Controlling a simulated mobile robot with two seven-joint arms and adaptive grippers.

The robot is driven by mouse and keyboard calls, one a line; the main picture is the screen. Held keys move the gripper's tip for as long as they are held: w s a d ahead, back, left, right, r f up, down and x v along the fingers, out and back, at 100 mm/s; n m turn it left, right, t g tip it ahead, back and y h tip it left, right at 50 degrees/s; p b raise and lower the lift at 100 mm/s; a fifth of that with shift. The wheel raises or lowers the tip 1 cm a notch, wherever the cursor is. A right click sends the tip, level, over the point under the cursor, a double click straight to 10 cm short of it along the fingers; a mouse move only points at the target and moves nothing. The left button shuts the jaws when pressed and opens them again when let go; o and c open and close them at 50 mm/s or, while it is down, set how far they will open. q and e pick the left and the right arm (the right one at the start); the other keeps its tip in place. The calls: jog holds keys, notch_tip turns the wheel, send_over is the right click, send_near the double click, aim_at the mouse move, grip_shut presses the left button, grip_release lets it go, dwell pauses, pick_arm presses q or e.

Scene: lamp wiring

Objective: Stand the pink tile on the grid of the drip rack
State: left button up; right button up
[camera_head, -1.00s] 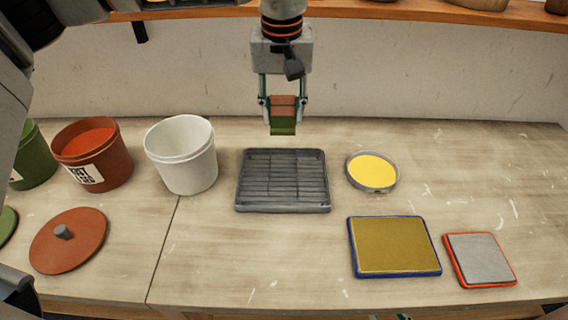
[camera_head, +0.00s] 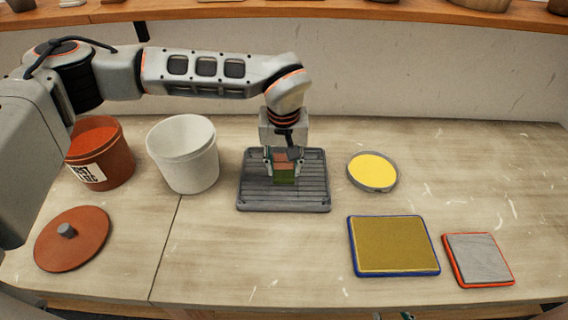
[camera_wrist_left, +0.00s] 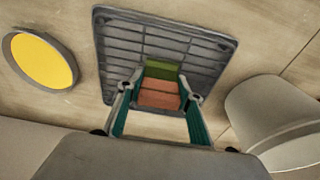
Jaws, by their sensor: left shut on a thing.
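The pink tile (camera_head: 281,157) is salmon pink on its upper part and green on its lower part. My left gripper (camera_head: 284,167) is shut on it from both sides and holds it upright, fingers pointing down. The drip rack (camera_head: 316,190) is a dark grey tray with a slatted grid. The tile is over the middle of the grid, its green end down; I cannot tell whether it touches. The wrist view shows the tile (camera_wrist_left: 160,92) between the fingers, with the rack (camera_wrist_left: 115,45) behind it. Only a small tip, perhaps of my right gripper (camera_head: 405,316), shows at the bottom edge.
A white bucket (camera_head: 185,160) and a red-brown bucket (camera_head: 105,165) stand left of the rack, with a red-brown lid (camera_head: 70,240) in front. A yellow round dish (camera_head: 372,170), a blue-edged board (camera_head: 393,246) and a red-edged sponge-like pad (camera_head: 477,260) lie right.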

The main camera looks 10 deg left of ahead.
pick_arm(q)
jog(key=shift+f, duration=0.15)
pick_arm(e)
jog(key=shift+s+f, duration=0.1)
jog(key=shift+f, duration=0.15)
pick_arm(q)
jog(key=o, duration=1.1)
pick_arm(e)
jog(key=shift+r, duration=0.15)
jog(key=shift+r, duration=0.1)
pick_arm(q)
jog(key=shift+r, duration=0.65)
jog(key=r, duration=0.3)
jog(key=s+r+b, duration=0.1)
jog(key=r, duration=0.7)
jog(key=shift+s+d, duration=0.2)
jog(key=shift+s, duration=0.15)
pick_arm(e)
jog(key=shift+w+a+y, duration=0.3)
jog(key=shift+w+a, duration=0.05)
jog(key=shift+a, duration=0.25)
jog(key=shift+s, duration=0.1)
